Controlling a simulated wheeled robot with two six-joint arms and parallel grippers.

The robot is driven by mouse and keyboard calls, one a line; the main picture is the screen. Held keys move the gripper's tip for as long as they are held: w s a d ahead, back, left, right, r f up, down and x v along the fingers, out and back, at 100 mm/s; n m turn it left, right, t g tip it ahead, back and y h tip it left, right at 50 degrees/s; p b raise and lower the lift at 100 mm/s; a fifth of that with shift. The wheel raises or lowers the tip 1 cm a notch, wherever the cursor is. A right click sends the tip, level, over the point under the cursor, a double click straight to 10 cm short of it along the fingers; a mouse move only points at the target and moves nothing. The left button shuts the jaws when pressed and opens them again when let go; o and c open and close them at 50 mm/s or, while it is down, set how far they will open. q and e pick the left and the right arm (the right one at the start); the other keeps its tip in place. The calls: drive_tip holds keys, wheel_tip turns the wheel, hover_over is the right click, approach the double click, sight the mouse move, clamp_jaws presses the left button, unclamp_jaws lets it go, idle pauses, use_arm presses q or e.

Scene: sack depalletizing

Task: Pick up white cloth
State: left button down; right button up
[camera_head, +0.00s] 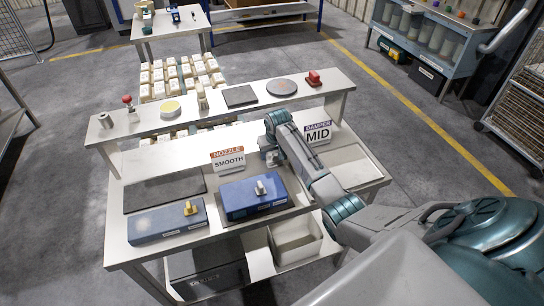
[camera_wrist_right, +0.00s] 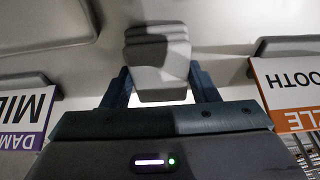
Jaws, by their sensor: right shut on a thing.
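The white cloth (camera_wrist_right: 157,62) shows in the right wrist view as a pale grey-white, block-like folded piece, partly in shadow. My right gripper (camera_wrist_right: 160,88) has a finger on either side of it and is shut on it. In the head view my right gripper (camera_head: 270,157) is low over the white workbench (camera_head: 160,160), between two signs. The cloth is mostly hidden there by the gripper and arm. I cannot tell whether it touches the bench. My left gripper is not in view.
The NOZZLE SMOOTH sign (camera_head: 228,159) and the DAMPER MID sign (camera_head: 317,132) stand on either side of the gripper. Two blue boxes (camera_head: 253,196) (camera_head: 168,221) and a dark mat (camera_head: 165,191) lie on the bench. A raised shelf (camera_head: 215,108) with small objects runs behind.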

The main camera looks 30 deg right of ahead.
sight(272, 154)
drive_tip(key=shift+r, duration=0.1)
wheel_tip(272, 154, up, 9)
drive_tip(key=b, duration=0.3)
drive_tip(key=shift+w, duration=0.1)
drive_tip(key=shift+r, duration=0.65)
drive_tip(key=shift+o, duration=0.8)
drive_tip(key=shift+c, duration=0.2)
